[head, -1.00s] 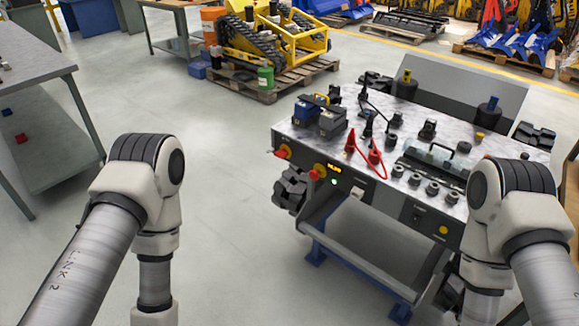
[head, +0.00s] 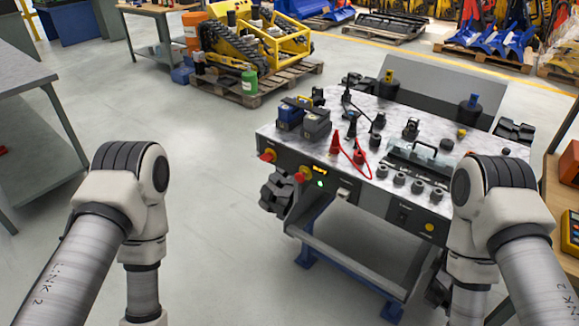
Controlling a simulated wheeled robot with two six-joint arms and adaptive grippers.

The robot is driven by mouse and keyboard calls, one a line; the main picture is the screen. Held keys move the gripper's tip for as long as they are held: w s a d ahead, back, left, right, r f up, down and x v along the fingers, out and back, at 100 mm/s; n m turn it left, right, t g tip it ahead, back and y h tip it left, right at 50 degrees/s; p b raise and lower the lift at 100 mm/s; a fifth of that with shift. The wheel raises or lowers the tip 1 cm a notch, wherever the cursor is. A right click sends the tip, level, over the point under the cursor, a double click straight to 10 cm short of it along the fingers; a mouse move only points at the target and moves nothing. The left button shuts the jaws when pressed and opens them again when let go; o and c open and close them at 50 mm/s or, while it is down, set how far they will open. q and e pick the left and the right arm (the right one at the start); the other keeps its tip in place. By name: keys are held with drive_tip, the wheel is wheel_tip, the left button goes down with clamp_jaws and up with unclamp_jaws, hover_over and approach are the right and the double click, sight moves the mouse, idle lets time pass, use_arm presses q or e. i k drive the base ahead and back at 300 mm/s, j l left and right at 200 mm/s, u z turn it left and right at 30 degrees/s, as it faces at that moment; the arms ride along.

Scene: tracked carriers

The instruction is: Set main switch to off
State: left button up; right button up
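The tracked carrier's bench-like console (head: 262,139) stands ahead, right of centre. Two red knobs on yellow plates sit on its front panel: an outer knob (head: 268,155) at the left corner and an inner knob (head: 301,175) to its right. I cannot read labels telling which is the main switch. A small amber display (head: 320,168) and a green lamp (head: 320,184) are lit beside the inner knob. A pale switch (head: 343,194) and a black rocker (head: 403,217) sit further right. Only my arm links show; both grippers are out of view, below the frame.
A grey table (head: 30,75) stands left, a wooden bench (head: 555,190) right. Open floor (head: 205,180) lies between the left table and console.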

sight(267, 157)
drive_tip(key=i+j+z, duration=0.45)
drive_tip(key=i+j, duration=0.35)
